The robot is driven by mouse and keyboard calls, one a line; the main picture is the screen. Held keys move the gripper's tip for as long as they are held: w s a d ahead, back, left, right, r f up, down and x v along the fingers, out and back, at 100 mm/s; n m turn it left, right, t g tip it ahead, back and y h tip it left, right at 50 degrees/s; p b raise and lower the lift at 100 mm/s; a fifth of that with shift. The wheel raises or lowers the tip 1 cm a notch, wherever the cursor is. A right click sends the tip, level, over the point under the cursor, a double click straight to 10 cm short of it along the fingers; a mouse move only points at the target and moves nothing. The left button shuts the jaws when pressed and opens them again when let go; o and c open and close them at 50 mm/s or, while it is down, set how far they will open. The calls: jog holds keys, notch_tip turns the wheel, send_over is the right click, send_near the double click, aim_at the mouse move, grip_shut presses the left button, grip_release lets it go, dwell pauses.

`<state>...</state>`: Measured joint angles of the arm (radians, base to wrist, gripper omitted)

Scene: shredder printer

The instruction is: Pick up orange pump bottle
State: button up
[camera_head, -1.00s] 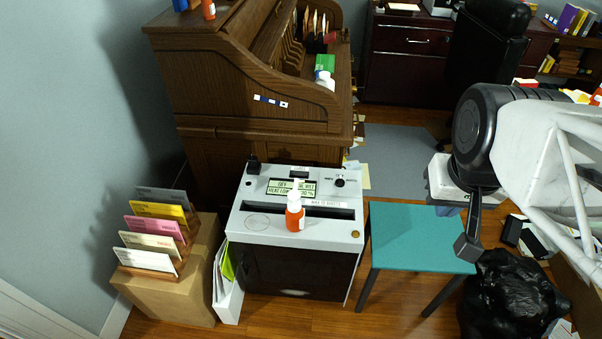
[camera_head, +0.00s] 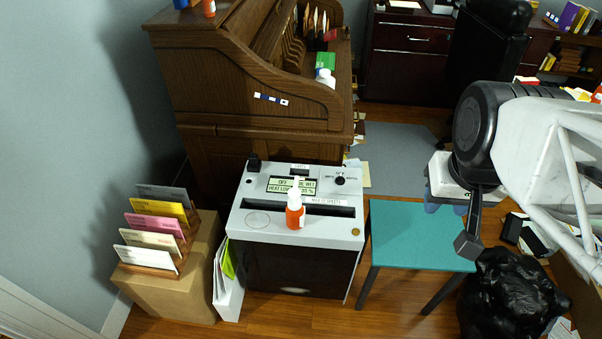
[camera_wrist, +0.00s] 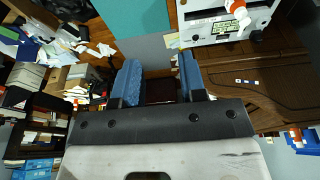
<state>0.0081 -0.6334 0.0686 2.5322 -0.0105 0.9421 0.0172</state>
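The orange pump bottle (camera_head: 295,217) has a white top. It stands upright on the light top of the shredder (camera_head: 342,231), in front of the slot, in the head view. In the wrist view the bottle (camera_wrist: 239,12) shows at the upper right, partly cut by the frame edge. My gripper (camera_wrist: 158,78) has two blue fingers spread apart with nothing between them. In the head view my gripper (camera_head: 445,207) is to the right of the bottle, over the far right side of the teal table, partly hidden by my arm.
The teal table (camera_head: 415,236) beside the shredder has a bare top. A wooden roll-top desk (camera_head: 240,85) stands behind the shredder. A folder rack on a cardboard box (camera_head: 165,290) stands to the left. A black bag (camera_head: 510,300) lies at the lower right.

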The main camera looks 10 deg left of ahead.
jog(key=o, duration=0.9)
jog(key=shift+o, duration=0.2)
jog(key=w+a+f+n+t+y, duration=0.1)
jog(key=w+a+f+n+t, duration=0.2)
jog(key=w+f, duration=0.7)
jog(key=w+a+f+n+t, duration=0.2)
jog(key=w+a+f, duration=0.2)
jog(key=w+f, duration=0.65)
jog(key=n+t+y, duration=0.2)
jog(key=n+y, duration=0.2)
jog(key=y, duration=0.5)
send_near(299, 213)
jog(key=x, duration=0.5)
jog(key=shift+w+d+r, duration=0.15)
jog(key=shift+w+r, duration=0.15)
jog(key=shift+s+f, duration=0.2)
